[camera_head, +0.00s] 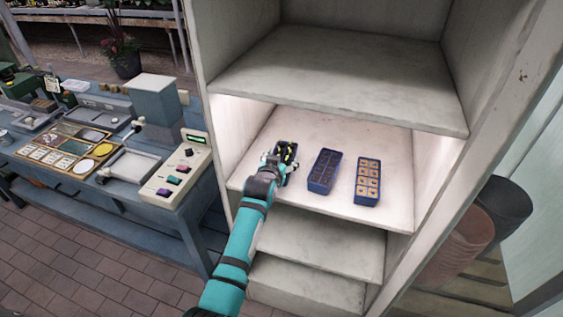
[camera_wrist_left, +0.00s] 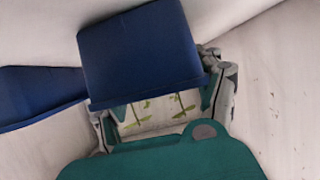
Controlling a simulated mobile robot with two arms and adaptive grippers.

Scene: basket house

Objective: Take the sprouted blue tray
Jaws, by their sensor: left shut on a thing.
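The sprouted blue tray (camera_head: 285,150) is the leftmost of three trays on the lit middle shelf; green shoots show at its top. My left gripper (camera_head: 268,163) is at its near side, shut on it. In the left wrist view the blue tray (camera_wrist_left: 140,50) fills the space beyond my left gripper (camera_wrist_left: 165,105), with fingers at either side. Green sprouts show between the fingers. I cannot tell whether the tray is lifted off the shelf. My right gripper is not in view.
A blue tray with dark cells (camera_head: 324,171) stands just right of it, and a blue tray with tan cells (camera_head: 367,182) further right. The shelf (camera_head: 390,140) has upright side walls and a board above. A workbench with a control box (camera_head: 178,168) stands at left.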

